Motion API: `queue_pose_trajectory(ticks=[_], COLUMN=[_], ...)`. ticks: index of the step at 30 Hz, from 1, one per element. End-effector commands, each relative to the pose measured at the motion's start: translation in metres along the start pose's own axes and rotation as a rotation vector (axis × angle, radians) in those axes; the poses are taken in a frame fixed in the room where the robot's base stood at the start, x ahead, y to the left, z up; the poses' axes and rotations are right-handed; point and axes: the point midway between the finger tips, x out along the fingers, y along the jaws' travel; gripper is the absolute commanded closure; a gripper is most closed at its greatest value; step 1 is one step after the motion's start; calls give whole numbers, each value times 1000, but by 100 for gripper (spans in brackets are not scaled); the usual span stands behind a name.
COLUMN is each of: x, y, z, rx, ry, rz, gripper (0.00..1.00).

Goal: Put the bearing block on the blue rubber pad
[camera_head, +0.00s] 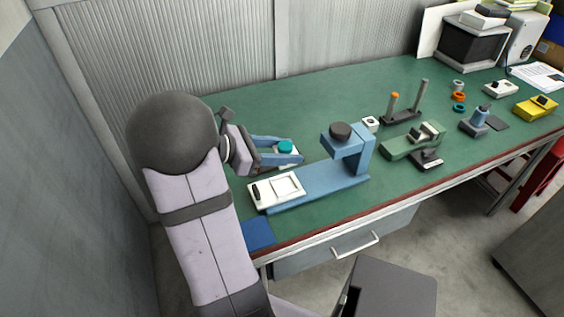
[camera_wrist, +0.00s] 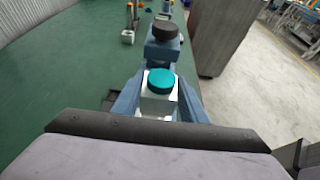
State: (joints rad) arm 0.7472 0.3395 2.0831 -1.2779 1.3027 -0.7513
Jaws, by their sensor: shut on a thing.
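My gripper (camera_head: 284,152) has blue fingers and is shut on a pale block with a round teal top (camera_wrist: 159,93). In the head view the teal top (camera_head: 286,146) shows between the fingers, over the bench's left part. I cannot tell whether the held block touches anything below. The blue rubber pad (camera_head: 258,234) lies flat at the bench's front left edge, in front of the gripper and partly hidden by my arm. A small white block with a dark round hole (camera_head: 370,124) stands farther right; I cannot tell which block is the bearing block.
Green (camera_head: 412,142) and yellow (camera_head: 535,106) fixtures stand to the right. The back left of the green bench (camera_head: 310,100) is clear.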

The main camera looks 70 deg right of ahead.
Motion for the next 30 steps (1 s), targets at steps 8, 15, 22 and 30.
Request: queue_pose_trajectory(ticks=[8,15,22,30], x=[-27,-80,-119,-137], y=[16,36,31,-6], z=[-5,-17,-38,-59], rx=[-27,-83,-122,-128], ry=[-1,-1,-1,-3], rz=[69,200,290,301], gripper=[89,89,89,89])
